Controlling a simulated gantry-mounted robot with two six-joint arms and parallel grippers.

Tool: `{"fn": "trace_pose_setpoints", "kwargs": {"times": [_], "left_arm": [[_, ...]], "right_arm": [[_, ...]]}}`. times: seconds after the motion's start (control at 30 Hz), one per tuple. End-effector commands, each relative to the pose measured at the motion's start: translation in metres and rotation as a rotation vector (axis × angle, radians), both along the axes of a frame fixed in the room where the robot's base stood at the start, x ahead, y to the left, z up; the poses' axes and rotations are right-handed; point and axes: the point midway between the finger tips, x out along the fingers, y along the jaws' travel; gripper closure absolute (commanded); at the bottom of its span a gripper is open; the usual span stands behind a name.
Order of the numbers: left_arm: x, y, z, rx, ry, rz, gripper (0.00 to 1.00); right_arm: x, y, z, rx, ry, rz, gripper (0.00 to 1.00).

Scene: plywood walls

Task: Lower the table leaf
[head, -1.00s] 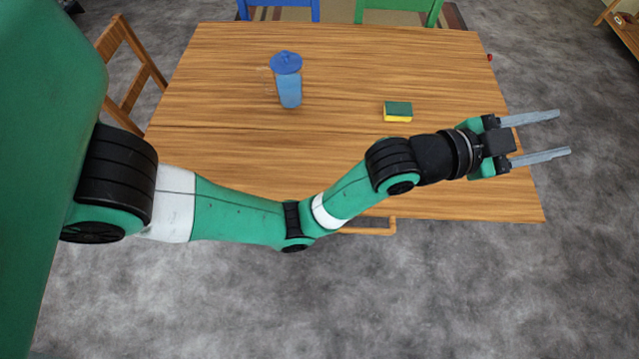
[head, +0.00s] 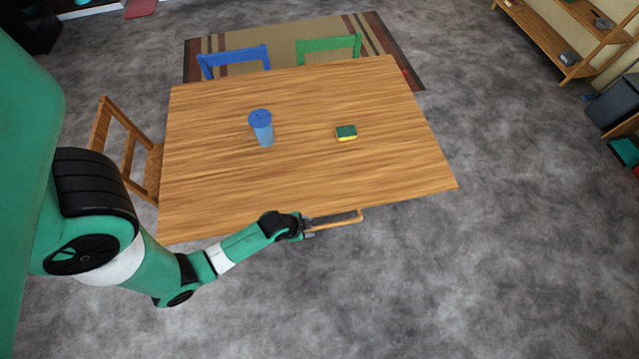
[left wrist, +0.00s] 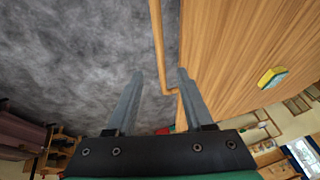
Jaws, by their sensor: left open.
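The wooden table top (head: 295,100) looks flat, and I cannot make out where a leaf joins it. A wooden bar handle (head: 345,219) sticks out from its near edge. My left gripper (head: 309,228) is at the handle's left end, at the near edge. In the left wrist view the two grey fingers (left wrist: 160,74) are apart. The handle (left wrist: 156,35) runs into the space between them, and its bent end shows there; I cannot tell whether it touches a finger. My right gripper is in neither view.
A blue lidded cup (head: 263,130) and a green-yellow sponge (head: 346,133) are on the table. A wooden chair (head: 128,150) stands left; blue (head: 234,60) and green (head: 328,48) chairs stand behind. The grey floor (head: 420,290) in front is clear.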

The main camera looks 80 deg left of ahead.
Motion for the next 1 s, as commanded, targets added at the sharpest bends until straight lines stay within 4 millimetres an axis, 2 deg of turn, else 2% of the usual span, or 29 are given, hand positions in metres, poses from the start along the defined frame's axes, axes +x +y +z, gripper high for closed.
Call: {"fn": "trace_pose_setpoints", "kwargs": {"times": [0.3, 0.43, 0.6, 0.87, 1.0], "left_arm": [[0.027, 0.011, -0.066, 0.0, -0.001, 0.0, 0.48], [0.036, 0.015, -0.086, 0.0, -0.001, 0.0, 0.48], [0.043, 0.018, -0.097, 0.001, -0.002, 0.0, 0.48], [0.043, 0.018, -0.097, 0.001, -0.003, -0.001, 0.48], [0.043, 0.018, -0.097, 0.001, -0.003, -0.001, 0.73]], "right_arm": [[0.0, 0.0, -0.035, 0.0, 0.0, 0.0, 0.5], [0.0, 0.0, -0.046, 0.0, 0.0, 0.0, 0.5], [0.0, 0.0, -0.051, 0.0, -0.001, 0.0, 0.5], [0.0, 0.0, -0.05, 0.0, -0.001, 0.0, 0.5], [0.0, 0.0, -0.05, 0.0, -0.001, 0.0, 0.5]]}}
